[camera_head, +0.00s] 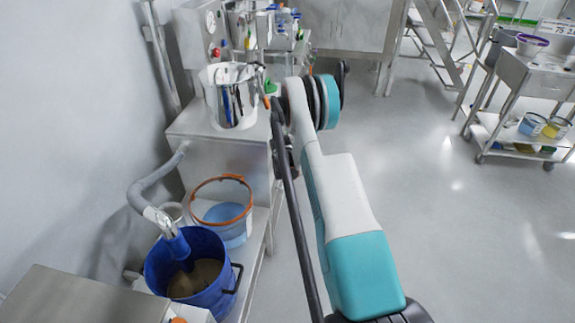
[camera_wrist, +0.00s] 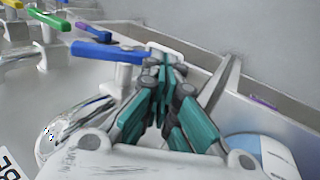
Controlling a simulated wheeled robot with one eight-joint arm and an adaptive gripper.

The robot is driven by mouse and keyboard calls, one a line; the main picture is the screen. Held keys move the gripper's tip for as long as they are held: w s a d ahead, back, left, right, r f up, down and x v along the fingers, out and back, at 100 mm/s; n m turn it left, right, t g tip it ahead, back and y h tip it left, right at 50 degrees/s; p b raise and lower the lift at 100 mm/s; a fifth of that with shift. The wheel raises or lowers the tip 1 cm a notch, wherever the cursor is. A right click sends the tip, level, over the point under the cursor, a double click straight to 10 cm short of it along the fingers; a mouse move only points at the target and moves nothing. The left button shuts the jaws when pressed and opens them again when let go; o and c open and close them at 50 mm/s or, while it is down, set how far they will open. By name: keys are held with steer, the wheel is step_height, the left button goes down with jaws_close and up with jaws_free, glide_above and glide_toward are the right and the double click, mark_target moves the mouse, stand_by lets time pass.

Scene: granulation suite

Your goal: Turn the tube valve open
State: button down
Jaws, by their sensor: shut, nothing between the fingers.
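In the wrist view, a valve with a long blue lever handle (camera_wrist: 98,51) stands on a pale upright stem, left of my gripper (camera_wrist: 165,68). More levers show behind: green (camera_wrist: 48,20), purple (camera_wrist: 92,31) and yellow (camera_wrist: 14,3). I cannot tell which one is the tube valve. In the head view, my arm hides my gripper, and small coloured handles (camera_head: 292,12) show at the back.
A steel pot (camera_head: 232,98) stands on the steel bench left of my arm. Below are a clear bucket with an orange rim (camera_head: 222,188) and a blue bucket (camera_head: 158,275) with a hose (camera_head: 150,188). A cart (camera_head: 540,78) stands right; the floor between is clear.

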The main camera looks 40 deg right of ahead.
steer(key=shift+w+d+f, duration=0.15)
steer(key=shift+d+f, duration=0.05)
steer(key=shift+f, duration=0.65)
steer(key=shift+w+d+f, duration=0.15)
steer(key=shift+f, duration=0.8)
stand_by(0.6)
